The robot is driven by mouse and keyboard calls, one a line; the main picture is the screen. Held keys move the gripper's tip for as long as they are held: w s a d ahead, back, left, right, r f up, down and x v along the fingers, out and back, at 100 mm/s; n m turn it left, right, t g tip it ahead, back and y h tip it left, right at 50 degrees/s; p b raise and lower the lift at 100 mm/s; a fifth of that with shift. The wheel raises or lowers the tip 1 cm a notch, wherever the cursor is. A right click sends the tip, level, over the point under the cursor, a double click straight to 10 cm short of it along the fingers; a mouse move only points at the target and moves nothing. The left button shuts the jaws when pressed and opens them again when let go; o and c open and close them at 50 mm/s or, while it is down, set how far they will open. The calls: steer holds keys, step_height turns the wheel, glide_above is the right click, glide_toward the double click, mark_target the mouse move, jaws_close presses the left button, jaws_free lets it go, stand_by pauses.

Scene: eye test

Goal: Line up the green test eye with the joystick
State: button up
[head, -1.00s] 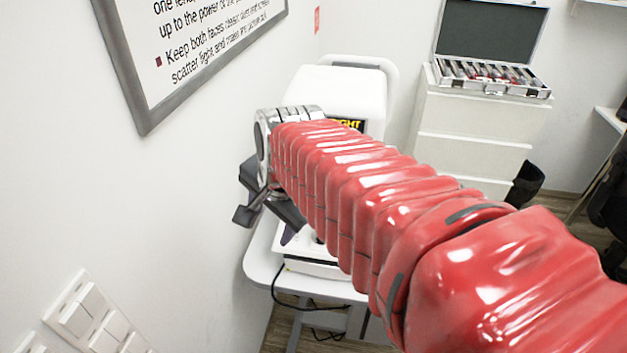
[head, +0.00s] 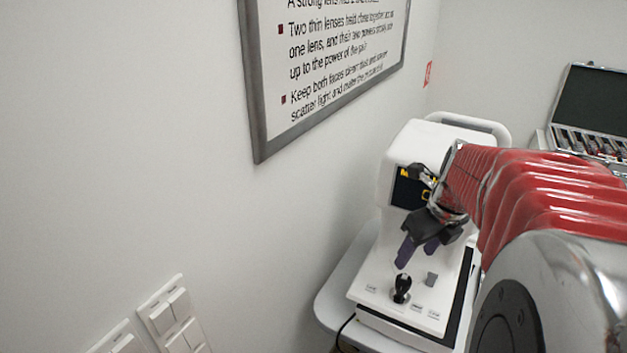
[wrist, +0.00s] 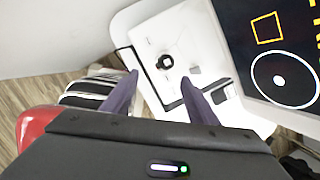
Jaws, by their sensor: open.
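The black joystick (head: 402,289) stands upright on the white control deck of the eye-test machine (head: 388,265). My gripper (head: 417,250) is open and empty above and behind the joystick, pointing down at the deck. In the wrist view the joystick (wrist: 165,62) shows just beyond the gap between my dark fingers (wrist: 160,80), apart from them. The machine's dark screen (wrist: 285,45) shows an orange square and a white ring with a small dot. In the head view my arm partly covers the screen (head: 408,190). I cannot make out a green test eye.
A small grey block (head: 431,279) sits on the deck right of the joystick. The machine stands on a white table (head: 335,290) close to the wall. A framed text board (head: 258,130) and switches (head: 170,310) are on the wall. An open lens case (head: 590,140) is at the right.

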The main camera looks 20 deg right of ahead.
mark_target(407, 278)
steer(key=shift+s+d+f+m, duration=0.1)
steer(key=shift+d+f+m, duration=0.05)
steer(key=shift+d+m, duration=0.35)
steer(key=shift+s+d+f+m, duration=0.1)
steer(key=shift+d+m, duration=0.3)
steer(key=shift+m, duration=0.2)
steer(key=shift+w+f, duration=0.1)
steer(key=x, duration=1.3)
steer(key=shift+f, duration=0.3)
steer(key=c, duration=1.1)
steer(key=shift+s+d, duration=0.25)
steer(key=shift+s, duration=0.65)
steer(key=shift+s+d, duration=0.25)
steer(key=shift+s, duration=0.7)
